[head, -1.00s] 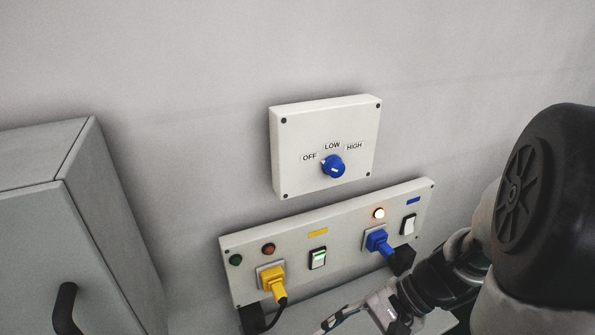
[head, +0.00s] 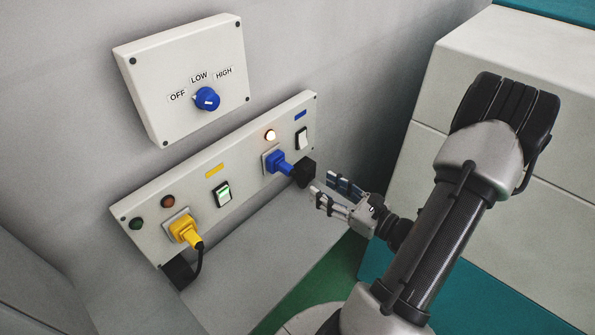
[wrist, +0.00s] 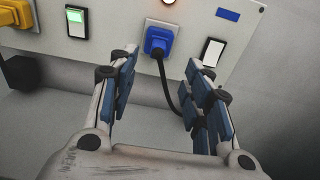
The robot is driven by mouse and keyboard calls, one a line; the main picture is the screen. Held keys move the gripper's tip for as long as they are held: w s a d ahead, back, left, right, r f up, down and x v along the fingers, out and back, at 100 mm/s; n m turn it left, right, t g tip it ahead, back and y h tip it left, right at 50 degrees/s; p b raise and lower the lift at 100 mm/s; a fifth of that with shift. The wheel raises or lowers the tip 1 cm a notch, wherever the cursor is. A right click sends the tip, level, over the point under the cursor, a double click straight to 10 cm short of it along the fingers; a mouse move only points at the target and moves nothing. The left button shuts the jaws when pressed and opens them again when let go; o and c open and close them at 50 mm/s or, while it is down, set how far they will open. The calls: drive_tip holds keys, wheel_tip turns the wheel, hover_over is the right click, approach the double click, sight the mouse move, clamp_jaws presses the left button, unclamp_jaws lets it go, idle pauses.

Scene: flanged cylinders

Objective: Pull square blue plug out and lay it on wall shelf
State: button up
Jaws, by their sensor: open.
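The square blue plug (head: 279,162) sits in its socket on the right part of the long wall panel. It also shows in the wrist view (wrist: 158,40), with a dark cord hanging down from it. My gripper (head: 323,190) is open and empty, to the right of the plug and a little lower in the head view. In the wrist view my gripper's fingers (wrist: 163,75) are spread, with the plug ahead between their tips and apart from them. The shelf (head: 265,235) below the panel is a bare grey ledge; I cannot tell if it is the wall shelf.
A yellow plug (head: 184,231) with a dark cord sits at the panel's left. A lit green switch (head: 222,194), a white switch (head: 302,138) and a glowing lamp (head: 270,135) are near the blue plug. A knob box (head: 188,78) hangs above. A large pale cabinet (head: 430,150) stands right.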

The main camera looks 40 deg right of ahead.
sight(289, 167)
drive_tip(key=w, duration=0.8)
drive_tip(key=w+a, duration=0.1)
drive_tip(key=w, duration=0.4)
drive_tip(key=shift+f+b, duration=0.35)
drive_tip(key=shift+c, duration=0.5)
clamp_jaws()
